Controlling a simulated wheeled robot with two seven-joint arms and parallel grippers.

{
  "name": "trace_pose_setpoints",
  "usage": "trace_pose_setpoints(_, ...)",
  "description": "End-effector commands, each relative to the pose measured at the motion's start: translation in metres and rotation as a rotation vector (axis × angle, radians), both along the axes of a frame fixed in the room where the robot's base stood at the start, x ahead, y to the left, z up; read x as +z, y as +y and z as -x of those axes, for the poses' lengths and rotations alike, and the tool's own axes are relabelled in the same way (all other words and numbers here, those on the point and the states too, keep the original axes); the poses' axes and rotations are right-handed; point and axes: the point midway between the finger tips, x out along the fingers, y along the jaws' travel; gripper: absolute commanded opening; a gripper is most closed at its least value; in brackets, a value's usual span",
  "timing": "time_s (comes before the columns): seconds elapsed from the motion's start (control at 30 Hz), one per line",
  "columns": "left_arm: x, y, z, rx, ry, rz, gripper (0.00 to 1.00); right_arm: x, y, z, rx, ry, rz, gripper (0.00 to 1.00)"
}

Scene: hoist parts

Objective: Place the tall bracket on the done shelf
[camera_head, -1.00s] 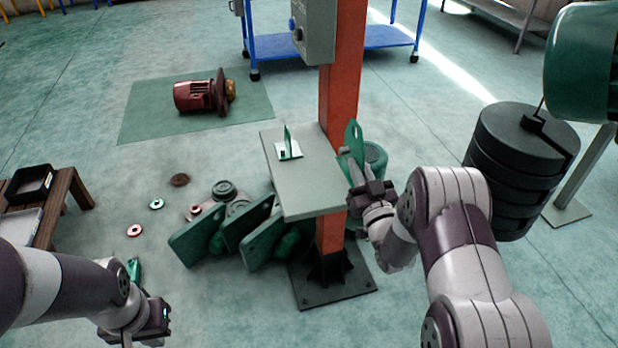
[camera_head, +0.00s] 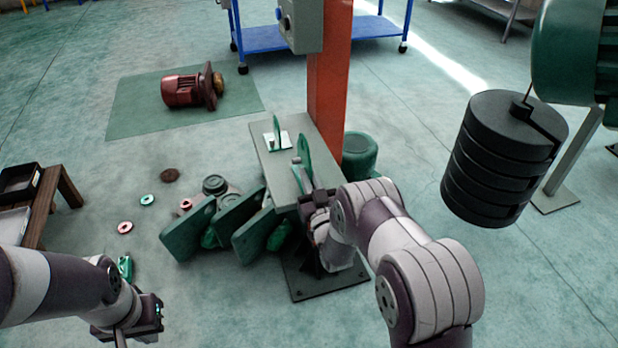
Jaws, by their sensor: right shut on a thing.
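A green upright plate-like bracket (camera_head: 304,150) is held in my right gripper (camera_head: 312,192), which is shut on it. It stands over the right part of the grey shelf (camera_head: 271,170) fixed to the orange column; I cannot tell whether it touches the shelf. Another green bracket on a pale base (camera_head: 278,135) stands on the far part of that shelf. My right gripper is at the shelf's near right edge and hides the bracket's lower end. My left gripper (camera_head: 140,325) is low at the left, away from the shelf; its jaws are not clear.
The orange column (camera_head: 330,90) with a grey box (camera_head: 301,25) rises behind the shelf. Green angled parts (camera_head: 188,230) lie on the floor below left. A stack of black weights (camera_head: 500,160) hangs at right. A red motor (camera_head: 190,90) lies on a green mat.

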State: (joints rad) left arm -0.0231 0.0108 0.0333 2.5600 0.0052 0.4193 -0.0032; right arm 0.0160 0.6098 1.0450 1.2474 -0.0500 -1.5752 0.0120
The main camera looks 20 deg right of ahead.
Motion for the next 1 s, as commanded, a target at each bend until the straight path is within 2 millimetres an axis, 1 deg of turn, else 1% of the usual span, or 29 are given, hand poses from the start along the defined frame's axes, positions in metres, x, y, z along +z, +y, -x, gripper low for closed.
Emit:
trace_pose_setpoints(0.03,-0.001,0.0,0.0,0.0,0.0,0.0,0.0,0.002,0.0,-0.001,0.0,-0.007,0.0,0.0)
trace_pose_setpoints(0.13,-0.005,0.0,0.0,0.0,0.0,0.0,0.0,-0.002,0.0,-0.001,0.0,-0.007,0.0,0.0)
trace_pose_setpoints(0.17,-0.003,0.0,0.0,0.0,0.0,0.0,0.0,-0.003,0.0,0.0,0.0,0.001,0.0,0.21)
trace_pose_setpoints(0.2,-0.003,0.0,0.0,0.0,0.0,0.0,0.0,-0.003,0.0,0.0,0.0,0.001,0.0,0.34)
trace_pose_setpoints(0.23,-0.003,0.0,0.0,0.0,0.0,0.0,0.0,-0.003,0.0,0.0,0.0,0.001,0.0,0.36)
trace_pose_setpoints(0.47,-0.003,0.0,0.0,0.0,0.0,0.0,0.0,-0.003,0.0,0.0,0.0,0.001,0.0,0.36)
trace_pose_setpoints(0.53,0.002,0.0,0.0,0.0,0.0,0.0,0.0,0.002,0.0,0.0,0.0,0.001,0.0,0.36)
trace_pose_setpoints(0.57,0.002,0.0,0.0,0.0,0.0,0.0,0.0,0.001,0.0,0.002,0.0,0.002,0.0,0.36)
trace_pose_setpoints(0.67,-0.001,0.0,0.0,0.0,0.0,0.0,0.0,-0.006,-0.001,0.02,0.0,0.005,0.0,0.36)
trace_pose_setpoints(0.8,-0.002,0.0,0.0,0.0,0.0,0.0,0.0,-0.016,-0.002,0.058,0.0,0.005,-0.001,0.36)
trace_pose_setpoints(0.9,-0.003,0.0,0.0,0.0,0.0,0.0,0.0,-0.022,-0.003,0.083,-0.001,0.005,0.0,0.36)
trace_pose_setpoints(1.0,-0.003,0.0,0.0,0.0,0.0,0.0,0.0,-0.026,-0.004,0.102,-0.001,0.003,0.001,0.36)
